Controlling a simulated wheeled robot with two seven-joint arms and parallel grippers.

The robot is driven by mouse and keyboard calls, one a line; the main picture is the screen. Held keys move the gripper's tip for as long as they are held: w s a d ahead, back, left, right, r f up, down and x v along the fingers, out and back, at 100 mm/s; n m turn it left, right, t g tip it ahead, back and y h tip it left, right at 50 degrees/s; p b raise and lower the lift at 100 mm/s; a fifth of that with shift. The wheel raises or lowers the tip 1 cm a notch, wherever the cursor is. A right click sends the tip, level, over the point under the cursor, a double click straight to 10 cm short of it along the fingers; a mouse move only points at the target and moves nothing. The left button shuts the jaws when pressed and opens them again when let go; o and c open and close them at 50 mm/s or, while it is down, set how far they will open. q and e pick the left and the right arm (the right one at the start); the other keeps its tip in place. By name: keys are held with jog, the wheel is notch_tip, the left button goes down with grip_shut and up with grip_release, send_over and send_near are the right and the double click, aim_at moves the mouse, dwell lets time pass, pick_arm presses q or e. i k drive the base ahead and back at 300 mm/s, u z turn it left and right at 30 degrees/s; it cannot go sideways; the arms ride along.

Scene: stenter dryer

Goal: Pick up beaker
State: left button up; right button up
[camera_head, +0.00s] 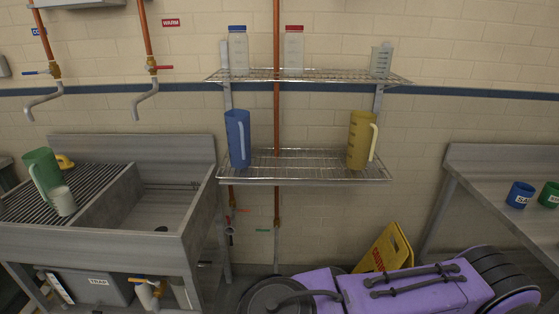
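A clear beaker (381,60) with measuring marks stands upright at the right end of the upper wire shelf (322,77). A small whitish cup-like vessel (63,201) stands on the ribbed drainboard (22,206) left of the sink, in front of a green jug (42,170). I cannot tell whether this vessel is also a beaker. Neither of my grippers is in view.
Bottles with blue (238,50) and red (294,50) caps share the upper shelf. Blue (237,138) and yellow (359,140) jugs stand on the lower shelf. Cups (520,195) stand on the right-hand table.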

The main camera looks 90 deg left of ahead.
aim_at(61, 198)
jog(key=u, duration=2.55)
